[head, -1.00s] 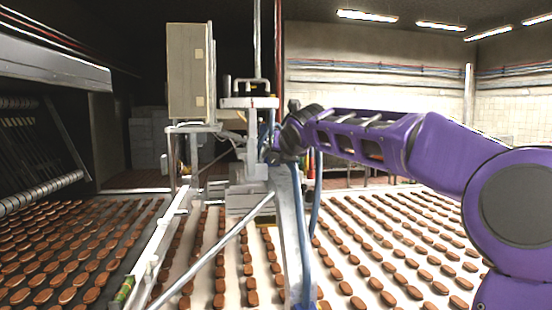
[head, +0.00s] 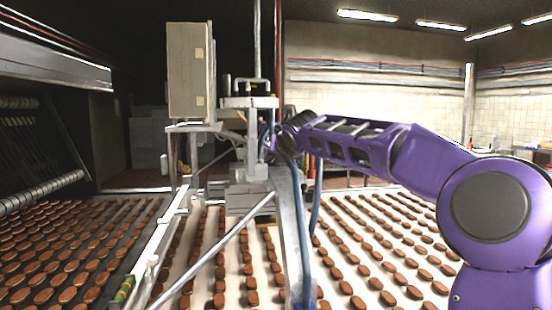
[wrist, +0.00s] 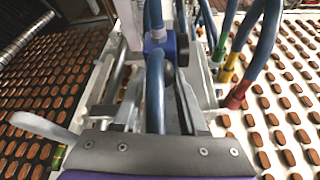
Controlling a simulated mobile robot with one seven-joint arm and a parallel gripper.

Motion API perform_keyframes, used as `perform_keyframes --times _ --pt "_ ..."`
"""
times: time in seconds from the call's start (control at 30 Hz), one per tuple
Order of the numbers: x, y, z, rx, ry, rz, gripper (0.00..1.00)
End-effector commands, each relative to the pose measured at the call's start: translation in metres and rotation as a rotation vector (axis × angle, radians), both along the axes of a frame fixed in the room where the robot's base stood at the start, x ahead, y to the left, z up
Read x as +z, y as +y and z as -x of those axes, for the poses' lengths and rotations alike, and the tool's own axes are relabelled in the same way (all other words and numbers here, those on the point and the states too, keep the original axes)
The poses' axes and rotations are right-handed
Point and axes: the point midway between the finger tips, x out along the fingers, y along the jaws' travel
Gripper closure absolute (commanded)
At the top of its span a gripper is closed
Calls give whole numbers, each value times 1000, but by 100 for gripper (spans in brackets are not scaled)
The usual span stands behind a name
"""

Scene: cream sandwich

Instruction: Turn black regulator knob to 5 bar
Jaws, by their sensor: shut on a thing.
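The black regulator knob (wrist: 168,72) sits below the blue regulator body (wrist: 166,43) in the wrist view, between my fingers. My gripper (wrist: 160,85) is shut on the knob. A thick blue hose (wrist: 155,95) runs in front and hides part of the knob and fingers. In the head view my gripper (head: 275,150) reaches the machine frame from the right. The knob cannot be made out there, and no gauge reading is legible.
Blue hoses with green, yellow and red fittings (wrist: 237,95) stand close to the right of my gripper. A grey metal post (head: 288,230) and a cabinet (head: 188,72) rise nearby. Conveyors with rows of brown biscuits (head: 385,240) spread on both sides.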

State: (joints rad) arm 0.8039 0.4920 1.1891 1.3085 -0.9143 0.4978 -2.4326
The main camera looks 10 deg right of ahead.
Motion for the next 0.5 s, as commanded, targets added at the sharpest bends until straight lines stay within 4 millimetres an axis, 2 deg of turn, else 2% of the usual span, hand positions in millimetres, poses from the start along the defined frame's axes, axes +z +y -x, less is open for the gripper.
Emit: perform_keyframes --times 0.03,0.1,0.27,0.5 --pt "0 0 0 0 0 0 91" --pt "0 0 0 0 0 0 100" --pt "0 -1 0 0 0 -19 100" --pt "-1 -3 0 -2 0 -230 100"
